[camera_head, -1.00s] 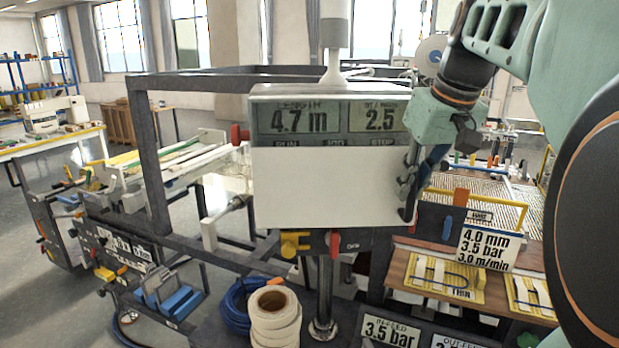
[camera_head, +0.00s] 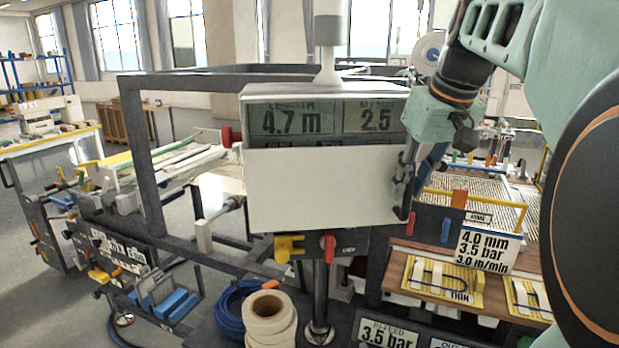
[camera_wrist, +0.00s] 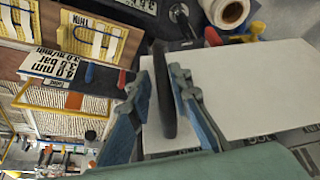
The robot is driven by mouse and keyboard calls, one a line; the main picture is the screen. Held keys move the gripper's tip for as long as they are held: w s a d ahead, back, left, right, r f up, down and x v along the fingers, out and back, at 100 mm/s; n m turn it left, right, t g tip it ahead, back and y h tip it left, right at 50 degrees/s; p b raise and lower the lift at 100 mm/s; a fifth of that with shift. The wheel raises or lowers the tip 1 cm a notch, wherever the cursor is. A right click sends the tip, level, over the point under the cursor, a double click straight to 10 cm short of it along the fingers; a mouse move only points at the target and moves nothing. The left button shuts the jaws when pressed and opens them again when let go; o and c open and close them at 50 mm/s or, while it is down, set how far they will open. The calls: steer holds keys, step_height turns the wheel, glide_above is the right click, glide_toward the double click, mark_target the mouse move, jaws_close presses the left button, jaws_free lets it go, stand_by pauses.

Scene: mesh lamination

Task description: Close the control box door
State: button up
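The control box (camera_head: 258,118) stands on a post in the middle of the head view, with 4.7 m and 2.5 on its display. Its white door (camera_head: 320,190) hides the lower face of the box and leaves the upper display showing. The door also fills the right of the wrist view (camera_wrist: 240,88). My gripper (camera_head: 408,178) is at the door's right edge. In the wrist view, my gripper's fingers (camera_wrist: 160,85) lie on both sides of a dark bar-like handle (camera_wrist: 166,100), close against it. The exact finger contact is hard to see.
A yellow knob (camera_head: 288,248) and a red knob (camera_head: 329,246) stick out below the box. A dark frame (camera_head: 140,150) rises at the left. A white tape roll (camera_head: 270,318) and blue hose lie below. A sign (camera_head: 488,248) stands close at the right.

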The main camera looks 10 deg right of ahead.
steer(key=shift+a, duration=0.1)
steer(key=shift+s+r, duration=0.1)
steer(key=shift+r, duration=0.45)
steer(key=v, duration=1.1)
steer(key=shift+s+f, duration=0.1)
